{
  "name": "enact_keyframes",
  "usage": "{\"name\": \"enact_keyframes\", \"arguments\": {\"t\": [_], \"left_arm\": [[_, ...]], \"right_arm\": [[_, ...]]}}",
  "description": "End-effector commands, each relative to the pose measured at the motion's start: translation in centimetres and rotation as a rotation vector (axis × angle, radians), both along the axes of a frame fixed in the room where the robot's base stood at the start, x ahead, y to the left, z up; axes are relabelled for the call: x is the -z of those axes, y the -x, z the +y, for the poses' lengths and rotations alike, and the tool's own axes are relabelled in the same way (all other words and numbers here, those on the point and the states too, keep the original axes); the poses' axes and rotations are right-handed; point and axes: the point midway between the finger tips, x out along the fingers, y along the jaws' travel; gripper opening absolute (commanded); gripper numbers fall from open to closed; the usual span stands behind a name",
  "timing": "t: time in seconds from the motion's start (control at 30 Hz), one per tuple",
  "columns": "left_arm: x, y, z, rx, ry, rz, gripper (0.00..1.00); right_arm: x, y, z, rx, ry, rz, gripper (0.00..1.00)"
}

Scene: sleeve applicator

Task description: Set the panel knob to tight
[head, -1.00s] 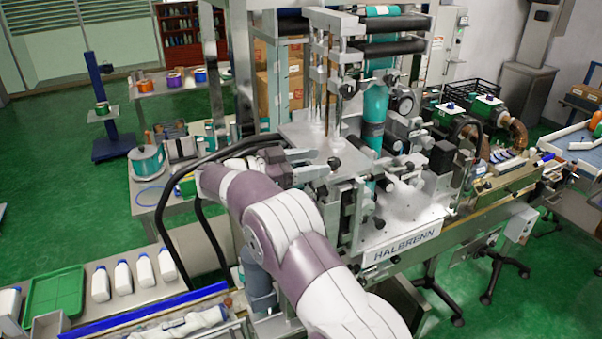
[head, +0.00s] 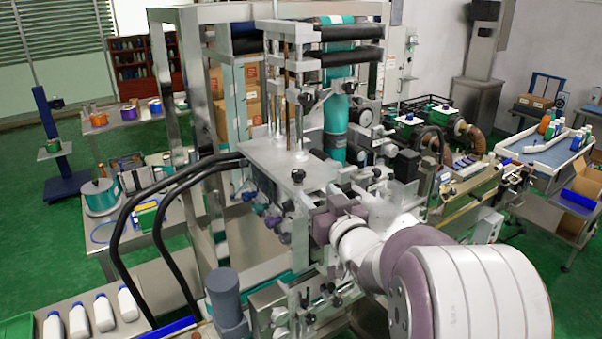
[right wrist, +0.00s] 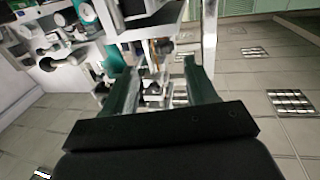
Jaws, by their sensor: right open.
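The sleeve applicator (head: 290,165) stands in the middle of the head view, with rollers on top and a teal sleeve roll (head: 336,115). My right arm comes in from the lower right, and my right gripper (head: 322,222) is close to the machine's front. In the right wrist view my right gripper (right wrist: 160,75) is open, its two dark fingers apart with machine parts seen beyond and between them. Several small bluish-purple knobs (head: 272,223) sit on the machine's side, left of the gripper. I cannot tell which part is the panel knob or read its setting. My left gripper is not in view.
Black curved hoses (head: 150,225) arch at the left of the machine. White bottles (head: 103,312) stand at the lower left. A grey cylinder (head: 228,300) stands in front of the machine. A cart (head: 545,155) with bottles is at the right. Green floor lies open at far left.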

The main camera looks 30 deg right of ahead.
Motion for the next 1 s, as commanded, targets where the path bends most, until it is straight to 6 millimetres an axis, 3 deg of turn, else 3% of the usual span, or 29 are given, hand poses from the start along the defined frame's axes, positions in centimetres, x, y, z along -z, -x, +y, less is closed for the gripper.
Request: {"name": "enact_keyframes", "arguments": {"t": [0.03,0.2,0.4,0.83,1.0], "left_arm": [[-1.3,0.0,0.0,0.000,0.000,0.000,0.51],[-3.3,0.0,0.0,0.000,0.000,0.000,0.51],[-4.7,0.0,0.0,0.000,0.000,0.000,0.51],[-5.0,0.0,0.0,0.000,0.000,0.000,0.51],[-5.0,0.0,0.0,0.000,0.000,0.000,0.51]], "right_arm": [[-0.6,-1.3,-0.1,-0.003,-0.003,0.005,0.57],[-0.6,-5.3,-0.6,-0.002,0.000,0.003,0.57],[-0.4,-8.5,-1.0,-0.001,0.001,0.001,0.57],[-0.1,-9.7,-1.2,0.000,0.002,-0.002,0.57],[-0.1,-9.7,-1.2,0.000,0.002,-0.003,0.03]]}}
